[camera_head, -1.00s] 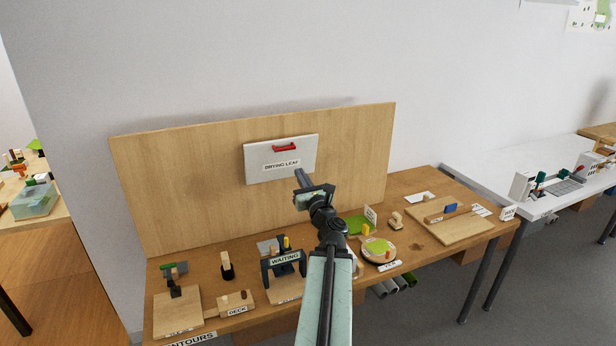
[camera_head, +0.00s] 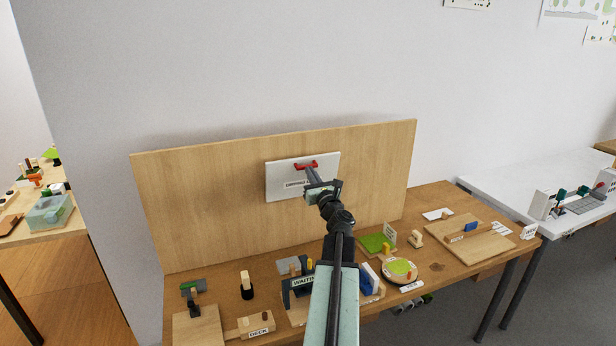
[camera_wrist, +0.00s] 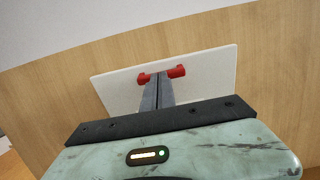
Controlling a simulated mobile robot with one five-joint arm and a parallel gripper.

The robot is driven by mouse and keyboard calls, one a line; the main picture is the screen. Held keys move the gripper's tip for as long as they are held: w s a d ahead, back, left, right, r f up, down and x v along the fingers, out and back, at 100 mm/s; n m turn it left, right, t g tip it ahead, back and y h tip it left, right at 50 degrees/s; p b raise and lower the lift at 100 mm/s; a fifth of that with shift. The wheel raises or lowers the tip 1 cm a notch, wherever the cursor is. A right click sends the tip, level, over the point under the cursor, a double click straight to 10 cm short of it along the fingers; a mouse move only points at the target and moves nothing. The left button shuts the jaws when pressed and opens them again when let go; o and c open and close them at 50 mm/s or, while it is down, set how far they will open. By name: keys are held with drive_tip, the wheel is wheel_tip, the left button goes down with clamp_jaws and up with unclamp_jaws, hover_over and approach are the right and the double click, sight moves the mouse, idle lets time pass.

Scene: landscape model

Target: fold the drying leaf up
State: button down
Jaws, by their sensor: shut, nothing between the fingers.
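The drying leaf (camera_head: 275,181) is a white panel with a black-lettered label, standing flat or nearly flat against the wooden backboard in the head view. Its red handle (camera_head: 300,166) is near the top edge. My gripper (camera_head: 313,172) is shut and empty, with its fingers reaching up in front of the leaf to the handle. In the wrist view the leaf (camera_wrist: 207,72) lies ahead, and the shut fingertips (camera_wrist: 154,78) overlap the middle of the red handle (camera_wrist: 177,71), hiding it. I cannot tell whether they touch it.
The wooden backboard (camera_head: 200,210) rises behind the worktable (camera_head: 440,205). On the table are a WAITING stand (camera_head: 300,285), a round green-topped piece (camera_head: 400,268), a green pad (camera_head: 375,243) and a wooden board (camera_head: 470,243). A white table (camera_head: 500,180) stands to the right.

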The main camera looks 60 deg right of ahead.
sight(304, 159)
drive_tip(key=w+d+r+p, duration=0.2)
drive_tip(key=w, duration=0.1)
drive_tip(key=shift+w+d+r, duration=0.1)
drive_tip(key=shift+d+r, duration=0.05)
idle(0.4)
